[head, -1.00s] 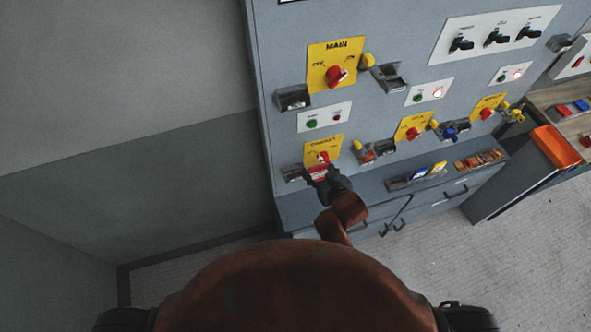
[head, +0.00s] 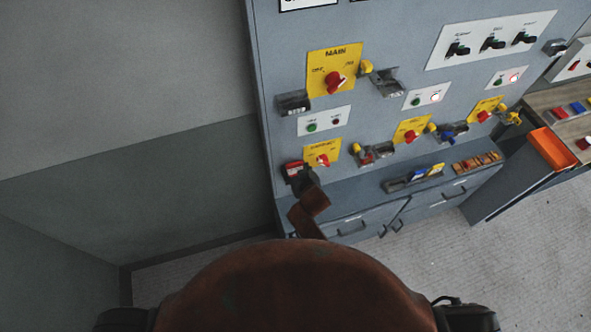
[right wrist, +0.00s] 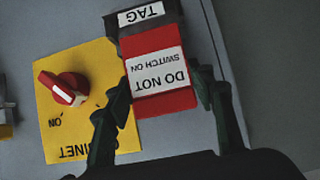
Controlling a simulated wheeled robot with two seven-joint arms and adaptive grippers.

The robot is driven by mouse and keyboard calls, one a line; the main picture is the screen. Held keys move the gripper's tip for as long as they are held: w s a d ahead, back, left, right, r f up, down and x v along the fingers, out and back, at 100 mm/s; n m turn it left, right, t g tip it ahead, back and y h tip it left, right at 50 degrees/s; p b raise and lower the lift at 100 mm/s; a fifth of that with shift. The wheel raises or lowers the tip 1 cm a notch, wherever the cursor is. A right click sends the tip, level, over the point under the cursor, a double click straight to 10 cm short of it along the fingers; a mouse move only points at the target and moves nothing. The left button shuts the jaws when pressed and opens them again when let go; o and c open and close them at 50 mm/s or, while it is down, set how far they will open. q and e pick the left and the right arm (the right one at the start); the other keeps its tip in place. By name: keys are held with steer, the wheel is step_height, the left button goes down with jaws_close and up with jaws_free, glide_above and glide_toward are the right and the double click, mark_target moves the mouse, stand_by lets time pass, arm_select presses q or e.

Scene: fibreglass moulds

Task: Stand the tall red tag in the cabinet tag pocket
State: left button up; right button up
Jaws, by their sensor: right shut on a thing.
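The tall red tag (right wrist: 160,75) carries a white label reading "DO NOT SWITCH ON" and shows upside down in the right wrist view. My right gripper (right wrist: 163,88) is shut on it, one finger along each side. The dark cabinet tag pocket (right wrist: 142,16), labelled "TAG", is right at the tag's far end; I cannot tell how deep the tag sits in it. In the head view the red tag (head: 293,166) shows above my right gripper (head: 299,176), left of the lower yellow switch plate, and the gripper mostly hides the pocket. My left gripper is not in view.
The yellow cabinet switch plate (right wrist: 75,105) with its red knob (right wrist: 62,88) is beside the gripper. Below the panel are a ledge holding a tag rack (head: 413,178) and cabinet drawers. An orange bin (head: 553,149) stands at the right.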

steer(key=shift+s+d+f, duration=0.1)
steer(key=shift+s+f, duration=0.1)
steer(key=shift+f, duration=0.3)
steer(key=shift+s+d+f, duration=0.1)
steer(key=shift+s+f, duration=0.05)
steer(key=shift+f, duration=0.3)
steer(key=shift+c, duration=0.3)
steer(key=o, duration=0.9)
steer(key=shift+f, duration=0.1)
steer(key=o, duration=0.5)
steer(key=shift+w, duration=0.2)
steer(key=shift+r, duration=0.3)
steer(key=shift+a, duration=0.1)
